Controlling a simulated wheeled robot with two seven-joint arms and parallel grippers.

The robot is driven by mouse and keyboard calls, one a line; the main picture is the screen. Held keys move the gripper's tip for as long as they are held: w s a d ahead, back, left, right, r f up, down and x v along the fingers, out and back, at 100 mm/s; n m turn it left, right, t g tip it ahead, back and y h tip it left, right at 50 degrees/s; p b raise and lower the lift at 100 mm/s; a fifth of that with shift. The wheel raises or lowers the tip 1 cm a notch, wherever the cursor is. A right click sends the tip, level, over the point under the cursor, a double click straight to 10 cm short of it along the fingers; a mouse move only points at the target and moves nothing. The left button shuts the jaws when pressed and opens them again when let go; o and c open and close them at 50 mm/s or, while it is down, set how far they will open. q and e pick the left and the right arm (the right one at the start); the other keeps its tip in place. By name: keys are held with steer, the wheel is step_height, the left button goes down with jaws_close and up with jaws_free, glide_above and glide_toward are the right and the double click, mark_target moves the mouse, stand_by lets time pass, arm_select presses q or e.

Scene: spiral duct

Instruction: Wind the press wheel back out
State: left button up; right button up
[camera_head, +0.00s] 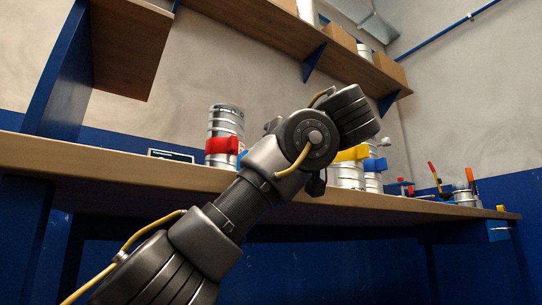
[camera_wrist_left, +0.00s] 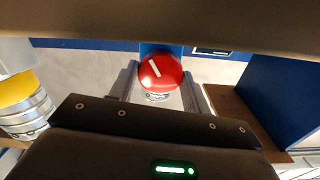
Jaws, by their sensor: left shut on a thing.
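In the left wrist view a round red wheel (camera_wrist_left: 160,70) with a white bar mark on its face sits between the two grey fingers of my left gripper (camera_wrist_left: 161,92). The gripper is shut on the wheel. A bit of silvery metal shows just below the wheel. In the head view my left arm crosses the middle from the lower left and hides what is behind it; I cannot make out its fingertips or the wheel there. My right gripper is in neither view.
On the wooden bench (camera_head: 110,165) stand a silver duct with a red clamp (camera_head: 221,146), ducts with a yellow clamp (camera_head: 351,153) and tools with orange handles (camera_head: 470,175) at the right. A wooden shelf (camera_head: 270,28) hangs above. A blue panel (camera_wrist_left: 290,95) is right of the gripper.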

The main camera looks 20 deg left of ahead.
arm_select(q)
steer(key=shift+n, duration=3.4)
steer(key=o, duration=1)
